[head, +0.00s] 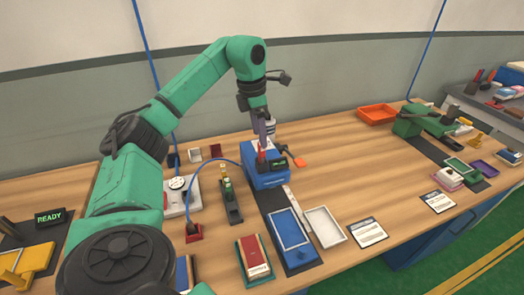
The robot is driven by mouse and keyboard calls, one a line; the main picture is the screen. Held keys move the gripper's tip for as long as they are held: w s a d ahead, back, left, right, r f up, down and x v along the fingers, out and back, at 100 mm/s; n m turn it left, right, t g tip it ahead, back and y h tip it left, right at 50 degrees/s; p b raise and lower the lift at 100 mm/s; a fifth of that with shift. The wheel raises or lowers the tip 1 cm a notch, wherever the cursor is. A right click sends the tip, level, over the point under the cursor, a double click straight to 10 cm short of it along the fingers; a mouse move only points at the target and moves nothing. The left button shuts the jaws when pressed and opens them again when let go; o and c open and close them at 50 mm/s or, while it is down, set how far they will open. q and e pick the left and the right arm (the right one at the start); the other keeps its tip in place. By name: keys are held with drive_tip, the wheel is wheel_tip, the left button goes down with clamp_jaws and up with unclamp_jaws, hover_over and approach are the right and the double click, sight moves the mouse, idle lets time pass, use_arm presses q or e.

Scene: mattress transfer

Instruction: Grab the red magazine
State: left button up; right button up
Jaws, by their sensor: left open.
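A flat red item (251,257) with a pale stripe lies in a green tray near the front edge of the table, left of the blue tray (290,228). I cannot tell for sure whether it is the red magazine. My left gripper (267,143) is open and points down over the blue device (268,179) at mid-table. A small red part (261,156) shows beside its fingers; contact between them is unclear. My right gripper is not in view.
A white tray (325,227) and a paper card (367,233) lie right of the blue tray. A black-and-green tool (230,200) stands left of the device. An orange bin (377,114) is at the back.

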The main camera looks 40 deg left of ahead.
sight(262, 157)
use_arm(q)
drive_tip(key=f, duration=0.1)
drive_tip(key=f+p, duration=0.1)
drive_tip(key=f, duration=0.3)
drive_tip(key=shift+w+f, duration=0.15)
drive_tip(key=shift+w, duration=0.25)
drive_tip(key=shift+f, duration=0.3)
drive_tip(key=shift+w, duration=0.1)
clamp_jaws()
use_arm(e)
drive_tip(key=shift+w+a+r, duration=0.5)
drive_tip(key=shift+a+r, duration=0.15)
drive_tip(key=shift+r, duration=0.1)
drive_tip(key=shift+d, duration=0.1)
use_arm(q)
drive_tip(key=shift+r, duration=0.1)
